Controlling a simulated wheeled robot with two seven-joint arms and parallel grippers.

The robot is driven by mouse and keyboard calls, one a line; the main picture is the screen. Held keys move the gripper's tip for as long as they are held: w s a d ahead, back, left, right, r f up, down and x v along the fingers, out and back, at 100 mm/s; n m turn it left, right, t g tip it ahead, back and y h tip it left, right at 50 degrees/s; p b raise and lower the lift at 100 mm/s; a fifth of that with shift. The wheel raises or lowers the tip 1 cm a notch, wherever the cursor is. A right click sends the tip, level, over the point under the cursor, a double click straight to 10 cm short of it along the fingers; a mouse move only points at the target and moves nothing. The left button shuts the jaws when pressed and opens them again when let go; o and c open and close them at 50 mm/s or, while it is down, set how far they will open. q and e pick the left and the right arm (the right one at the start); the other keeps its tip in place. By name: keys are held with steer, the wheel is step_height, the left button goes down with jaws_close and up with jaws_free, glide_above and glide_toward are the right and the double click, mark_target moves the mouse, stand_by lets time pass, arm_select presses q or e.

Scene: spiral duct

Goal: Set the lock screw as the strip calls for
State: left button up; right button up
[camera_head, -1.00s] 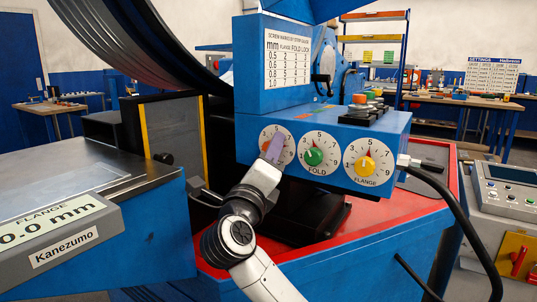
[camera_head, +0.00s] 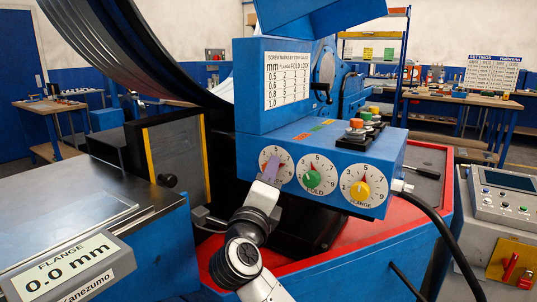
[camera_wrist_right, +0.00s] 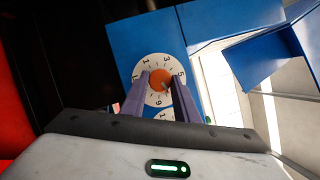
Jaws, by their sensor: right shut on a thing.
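The lock screw is an orange knob (camera_wrist_right: 160,79) on a white numbered dial (camera_head: 275,152), leftmost of three on the blue machine head. My right gripper (camera_head: 270,168) is shut on this knob. In the right wrist view its purple fingers (camera_wrist_right: 158,92) stand on either side of the knob. The knob's exact setting cannot be read. A printed chart (camera_head: 287,82) above lists mm, flange, fold and lock values. My left gripper is out of view.
The green fold knob (camera_head: 312,179) and yellow flange knob (camera_head: 360,191) sit close to the right of the lock dial. Push buttons (camera_head: 366,125) stand on top of the head. A black cable (camera_head: 440,220) hangs at the right, beside a control panel (camera_head: 503,198).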

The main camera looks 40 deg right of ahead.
steer(key=shift+r+n+g+y+p, duration=0.15)
steer(key=shift+n+g+y+p, duration=0.4)
steer(key=shift+n+p, duration=1.75)
steer(key=shift+r+n+g+y+p, duration=0.1)
steer(key=shift+n+g+y+p, duration=0.45)
steer(key=shift+n+p, duration=1.75)
steer(key=shift+m+p, duration=0.5)
steer(key=shift+p, duration=0.05)
steer(key=o, duration=1.1)
steer(key=shift+c, duration=0.2)
